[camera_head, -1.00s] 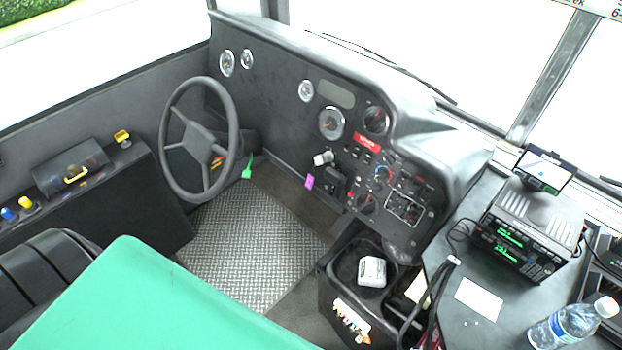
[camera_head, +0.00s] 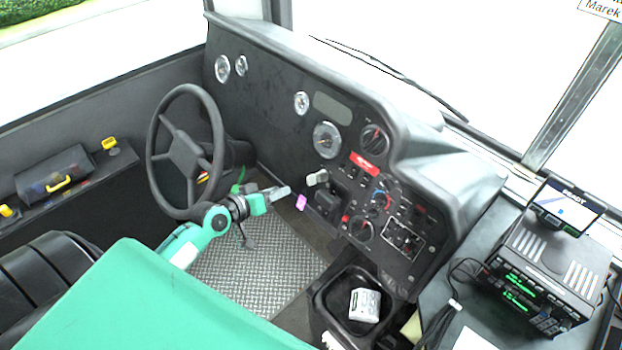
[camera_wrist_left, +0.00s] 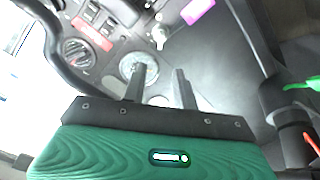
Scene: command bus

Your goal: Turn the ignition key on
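A pale, key-like piece (camera_head: 317,178), probably the ignition key, sticks out of the dark dashboard below the large gauge. It also shows in the left wrist view (camera_wrist_left: 158,35), beyond the fingers. A purple tag (camera_head: 301,202) is just below and left of it; its link to the key cannot be made out. My left gripper (camera_head: 284,191) is left of the key and near the tag, pointing toward the dashboard. In the left wrist view its two fingers (camera_wrist_left: 159,72) are apart with nothing between them. My right gripper is out of view.
The steering wheel (camera_head: 188,152) stands left of my left arm, with a green lever (camera_head: 239,180) behind the arm. Switches and knobs (camera_head: 381,200) lie right of the key. A black bin (camera_head: 331,289) holds a white object (camera_head: 364,305).

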